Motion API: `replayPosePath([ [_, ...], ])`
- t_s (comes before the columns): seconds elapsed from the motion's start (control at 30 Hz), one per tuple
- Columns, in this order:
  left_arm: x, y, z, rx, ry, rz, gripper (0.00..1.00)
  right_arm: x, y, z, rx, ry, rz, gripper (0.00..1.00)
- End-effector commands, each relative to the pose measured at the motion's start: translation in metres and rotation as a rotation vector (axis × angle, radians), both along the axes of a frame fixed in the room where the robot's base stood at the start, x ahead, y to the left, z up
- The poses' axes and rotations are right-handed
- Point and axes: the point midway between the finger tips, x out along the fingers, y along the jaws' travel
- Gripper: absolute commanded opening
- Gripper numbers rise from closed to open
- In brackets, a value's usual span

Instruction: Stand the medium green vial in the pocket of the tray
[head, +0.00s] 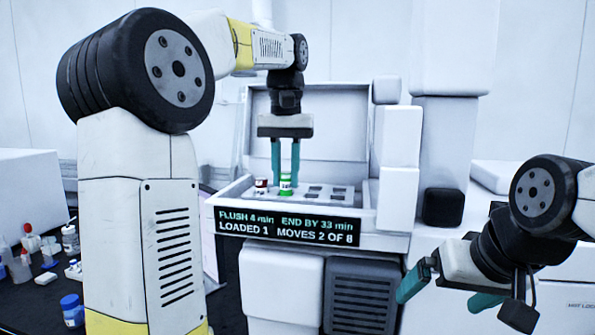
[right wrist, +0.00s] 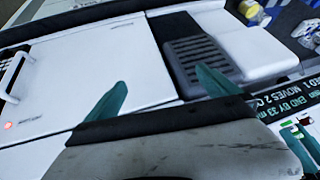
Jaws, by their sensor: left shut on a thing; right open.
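The green vial (head: 286,185), with a white band, stands upright between the fingers of my left gripper (head: 286,172), which is shut on it and points straight down. It is at the light tray (head: 318,205), in its left part; I cannot tell whether its base is down in a pocket or just above. A dark red vial (head: 261,185) with a white lower part stands just left of it. Several dark square pockets (head: 339,190) show empty to the right. My right gripper (head: 448,293) is open and empty, away from the tray; it also shows in the right wrist view (right wrist: 160,78).
A display (head: 288,226) on the tray's front reads "LOADED 1, MOVES 2 OF 8". A raised lid stands behind the tray, and a white column (head: 398,150) rises at its right. Bottles, one with a blue cap (head: 71,308), stand on a dark bench at left.

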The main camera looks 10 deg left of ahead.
Motion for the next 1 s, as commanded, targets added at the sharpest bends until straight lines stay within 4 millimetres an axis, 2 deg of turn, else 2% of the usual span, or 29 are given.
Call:
replayPosePath([
  [0.97, 0.000, 0.000, -0.013, 0.000, 0.000, 0.000, 0.00, 0.000, 0.000, 0.000, 0.000, 0.000, 0.000, 1.00],
  [1.0, 0.000, 0.000, -0.013, 0.000, 0.000, 0.000, 0.28, 0.000, 0.000, 0.000, 0.000, 0.000, 0.000, 1.00],
])
